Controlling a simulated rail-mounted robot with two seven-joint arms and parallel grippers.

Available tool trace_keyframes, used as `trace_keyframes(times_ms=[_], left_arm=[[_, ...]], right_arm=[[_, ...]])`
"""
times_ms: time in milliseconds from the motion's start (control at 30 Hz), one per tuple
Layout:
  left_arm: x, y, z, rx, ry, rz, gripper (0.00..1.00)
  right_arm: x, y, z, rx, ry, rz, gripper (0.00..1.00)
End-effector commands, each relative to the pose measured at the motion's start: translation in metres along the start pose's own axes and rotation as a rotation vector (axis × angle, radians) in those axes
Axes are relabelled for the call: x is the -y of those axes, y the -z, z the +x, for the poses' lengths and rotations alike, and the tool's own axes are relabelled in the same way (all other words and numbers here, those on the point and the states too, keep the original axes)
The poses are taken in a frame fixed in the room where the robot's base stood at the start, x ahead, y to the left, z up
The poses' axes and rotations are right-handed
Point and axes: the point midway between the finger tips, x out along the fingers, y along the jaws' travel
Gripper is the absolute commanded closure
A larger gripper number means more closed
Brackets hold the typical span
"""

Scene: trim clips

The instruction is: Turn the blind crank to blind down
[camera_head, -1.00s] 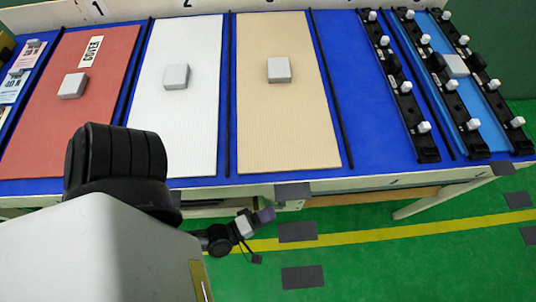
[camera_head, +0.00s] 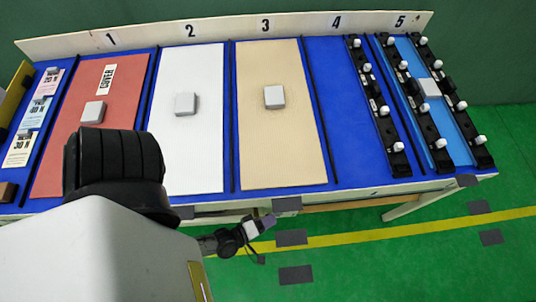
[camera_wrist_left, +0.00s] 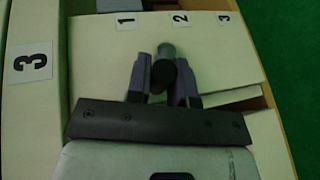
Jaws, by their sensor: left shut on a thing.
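My left gripper (camera_head: 264,222) shows small in the head view, just below the front edge of the table. In the left wrist view its two dark fingers (camera_wrist_left: 162,82) are closed around a dark round knob (camera_wrist_left: 161,72), which looks like the handle of the blind crank. A grey rounded end shows just beyond the knob. The rest of the crank is hidden by the fingers. A cream panel (camera_wrist_left: 215,62) with labels 1, 2 and 3 lies behind it. The blind itself cannot be made out. My right gripper is not in view.
The blue table (camera_head: 350,160) carries red, white and tan boards (camera_head: 285,150), each with a grey block. Black rails (camera_head: 378,110) with white clips stand at the right. The green floor (camera_head: 400,260) in front has dark patches and a yellow line.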

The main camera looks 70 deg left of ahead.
Motion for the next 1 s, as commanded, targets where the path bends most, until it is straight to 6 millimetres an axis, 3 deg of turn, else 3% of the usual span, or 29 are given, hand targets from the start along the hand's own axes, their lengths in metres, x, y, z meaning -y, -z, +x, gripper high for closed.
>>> trace_keyframes(times_ms=[333,367,600,867,1000], left_arm=[[0.001,0.000,0.000,0.001,0.003,0.001,1.00],[0.001,0.000,0.000,0.001,0.003,0.001,0.77],[0.001,0.000,0.000,0.000,0.002,0.001,0.54],[0.000,0.000,-0.001,0.000,0.002,0.001,0.54],[0.000,0.000,-0.013,0.001,0.004,0.001,0.54]], right_arm=[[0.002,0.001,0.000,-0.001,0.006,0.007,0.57],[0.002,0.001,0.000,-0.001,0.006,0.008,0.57],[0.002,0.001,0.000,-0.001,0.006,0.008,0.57],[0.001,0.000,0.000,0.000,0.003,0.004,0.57],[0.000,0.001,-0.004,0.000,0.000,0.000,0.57]])
